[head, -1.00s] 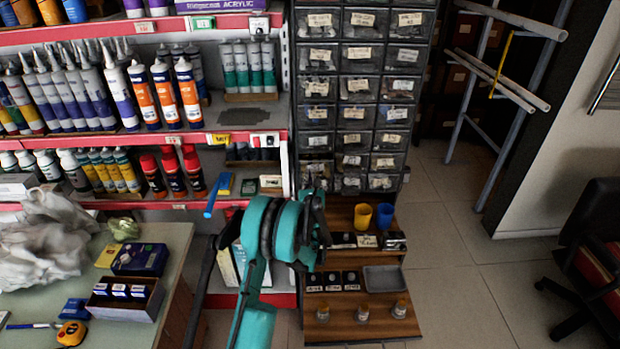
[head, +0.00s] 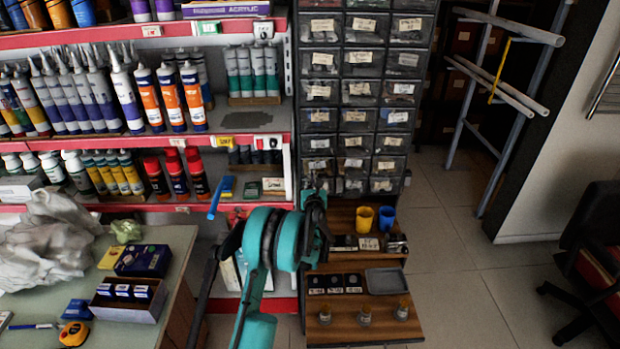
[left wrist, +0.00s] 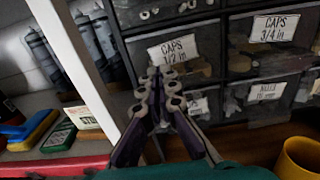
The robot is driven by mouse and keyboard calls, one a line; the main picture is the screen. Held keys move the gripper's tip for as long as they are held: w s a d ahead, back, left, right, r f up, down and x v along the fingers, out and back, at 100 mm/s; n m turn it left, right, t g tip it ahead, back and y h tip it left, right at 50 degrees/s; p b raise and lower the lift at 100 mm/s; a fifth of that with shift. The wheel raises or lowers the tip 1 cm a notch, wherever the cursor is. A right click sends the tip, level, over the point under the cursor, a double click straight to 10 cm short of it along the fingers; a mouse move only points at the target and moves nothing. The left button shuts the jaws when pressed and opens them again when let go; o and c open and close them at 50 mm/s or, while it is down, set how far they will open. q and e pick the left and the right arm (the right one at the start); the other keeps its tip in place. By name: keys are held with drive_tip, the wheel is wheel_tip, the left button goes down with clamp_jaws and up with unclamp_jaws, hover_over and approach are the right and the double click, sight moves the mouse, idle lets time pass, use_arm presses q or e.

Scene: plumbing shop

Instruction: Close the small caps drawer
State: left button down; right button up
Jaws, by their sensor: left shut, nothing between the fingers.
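The small caps drawer (left wrist: 200,62), a dark clear-fronted drawer labelled CAPS 1/2 in, fills the middle of the left wrist view, with tan round caps showing. In the head view it appears to be low in the left column of the drawer cabinet (head: 362,90); I cannot tell how far out it stands. My left gripper (left wrist: 160,78) is shut and empty, its fingertips in front of the drawer's face just below the label; I cannot tell whether they touch. In the head view my left gripper (head: 314,192) is at the cabinet's lower left, partly hidden by my teal arm. My right gripper is out of view.
Orange (head: 364,218) and blue (head: 387,217) cups stand on the wooden steps below the cabinet, with small bins, a grey tray (head: 384,281) and jars. A red-edged shelf (head: 190,205) adjoins the left. Open tiled floor (head: 470,270) lies right.

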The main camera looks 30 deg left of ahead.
use_arm(q)
drive_tip(key=p+v, duration=0.2)
drive_tip(key=v, duration=0.8)
drive_tip(key=shift+s+d+p, duration=0.25)
drive_tip(key=shift+s+p, duration=0.05)
drive_tip(key=shift+p, duration=0.05)
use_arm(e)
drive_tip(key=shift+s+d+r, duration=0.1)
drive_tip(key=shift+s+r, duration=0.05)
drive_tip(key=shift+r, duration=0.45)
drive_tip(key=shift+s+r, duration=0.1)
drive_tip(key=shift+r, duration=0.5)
